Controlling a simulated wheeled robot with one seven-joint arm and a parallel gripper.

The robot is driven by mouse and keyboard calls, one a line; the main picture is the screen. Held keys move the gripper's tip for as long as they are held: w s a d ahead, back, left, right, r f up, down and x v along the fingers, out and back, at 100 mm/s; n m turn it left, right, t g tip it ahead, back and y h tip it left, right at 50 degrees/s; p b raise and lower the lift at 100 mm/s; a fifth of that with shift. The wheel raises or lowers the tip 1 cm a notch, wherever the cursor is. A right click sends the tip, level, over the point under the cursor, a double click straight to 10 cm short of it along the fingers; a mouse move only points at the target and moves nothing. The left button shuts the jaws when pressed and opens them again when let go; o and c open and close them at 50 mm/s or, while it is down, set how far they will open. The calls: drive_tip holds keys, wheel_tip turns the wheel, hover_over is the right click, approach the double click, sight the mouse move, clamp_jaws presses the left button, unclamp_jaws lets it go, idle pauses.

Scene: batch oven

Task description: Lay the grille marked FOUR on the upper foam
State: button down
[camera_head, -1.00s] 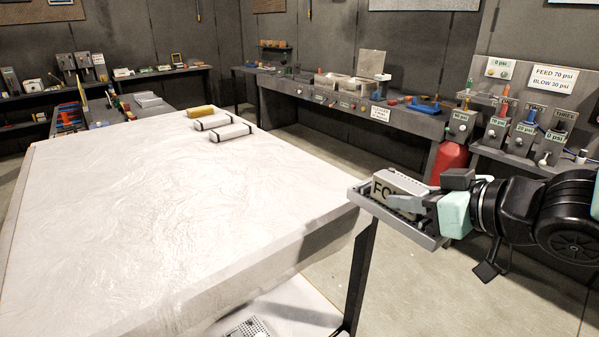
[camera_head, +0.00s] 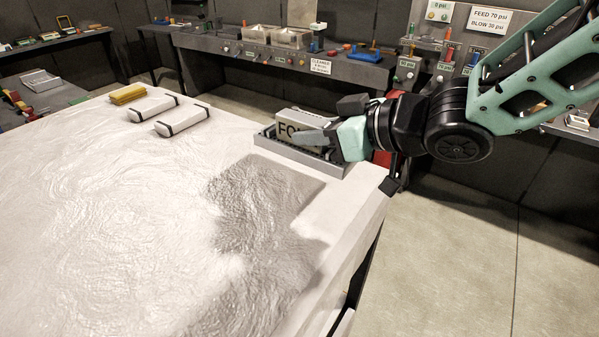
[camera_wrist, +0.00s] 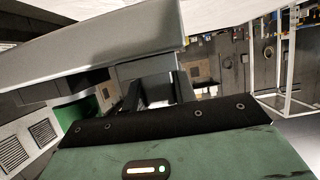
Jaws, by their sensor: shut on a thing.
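The grille marked FOUR (camera_head: 264,133) is a grey flat tray-like piece with a raised block whose label is partly hidden by my fingers. My gripper (camera_head: 318,137) is shut on it and holds it roughly level over the right part of the white foam (camera_head: 130,190). The grille's shadow falls on the foam in front of it, so it looks to be above the surface; the exact height cannot be told. In the wrist view the grey grille (camera_wrist: 90,55) fills the upper left, in front of my gripper (camera_wrist: 150,85).
On the foam's far side lie two white rolls with dark bands (camera_head: 153,107) and a yellow block (camera_head: 128,93). Behind stands a bench (camera_head: 215,43) with trays and valves. The middle and near foam is bare. Open floor (camera_head: 455,230) lies to the right.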

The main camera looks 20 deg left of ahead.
drive_tip(key=shift+f+p, duration=1.1)
drive_tip(key=shift+f, duration=3.3)
drive_tip(key=shift+f, duration=0.15)
drive_tip(key=c, duration=1.1)
unclamp_jaws()
